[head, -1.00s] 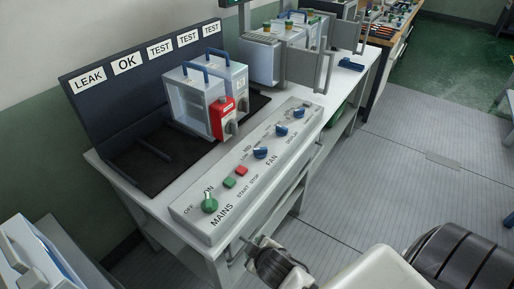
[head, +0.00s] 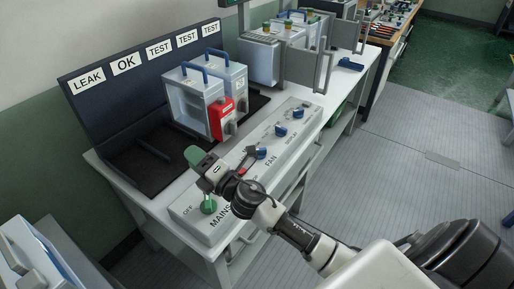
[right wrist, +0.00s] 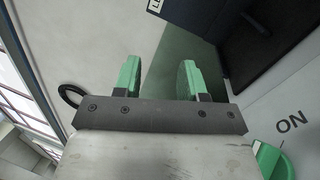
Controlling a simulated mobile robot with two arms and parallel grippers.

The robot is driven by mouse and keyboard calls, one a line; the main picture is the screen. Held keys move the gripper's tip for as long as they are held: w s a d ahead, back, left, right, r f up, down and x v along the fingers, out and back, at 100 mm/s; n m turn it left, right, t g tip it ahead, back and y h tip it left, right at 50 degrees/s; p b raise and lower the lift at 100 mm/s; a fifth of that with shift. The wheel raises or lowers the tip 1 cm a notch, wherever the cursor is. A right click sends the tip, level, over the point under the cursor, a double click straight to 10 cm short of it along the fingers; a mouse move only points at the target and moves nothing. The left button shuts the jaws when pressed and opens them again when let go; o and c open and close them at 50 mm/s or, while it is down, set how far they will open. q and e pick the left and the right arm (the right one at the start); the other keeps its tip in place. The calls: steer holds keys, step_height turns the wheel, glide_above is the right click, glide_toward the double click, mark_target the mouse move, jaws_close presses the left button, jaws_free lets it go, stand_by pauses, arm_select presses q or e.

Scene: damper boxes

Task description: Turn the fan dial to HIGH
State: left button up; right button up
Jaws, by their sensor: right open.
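The fan dial (head: 262,153) is a blue knob above the word FAN on the grey sloped control panel (head: 190,222). Its pointer setting is too small to read, and my right arm covers part of the panel beside it. My left gripper is out of view.
The green MAINS dial (head: 209,205) is just below my right gripper and also shows in the right wrist view (right wrist: 272,160). Two more blue dials (head: 282,130) sit farther along the panel. A red-fronted box (head: 221,118) stands behind it, before a dark labelled backboard (head: 88,97).

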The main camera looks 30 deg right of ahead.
steer(key=w+a+n+g+y, duration=0.4)
steer(key=n+g+y, duration=0.3)
steer(key=n, duration=0.7)
steer(key=n+g+h, duration=1)
steer(key=g+h, duration=0.2)
steer(key=h, duration=0.2)
glide_toward(257, 149)
steer(key=f+p, duration=0.1)
steer(key=f, duration=0.8)
steer(key=shift+a+f+p, duration=0.15)
steer(key=shift+a+p, duration=0.05)
steer(key=shift+p, duration=0.2)
steer(key=shift+c, duration=0.3)
jaws_close()
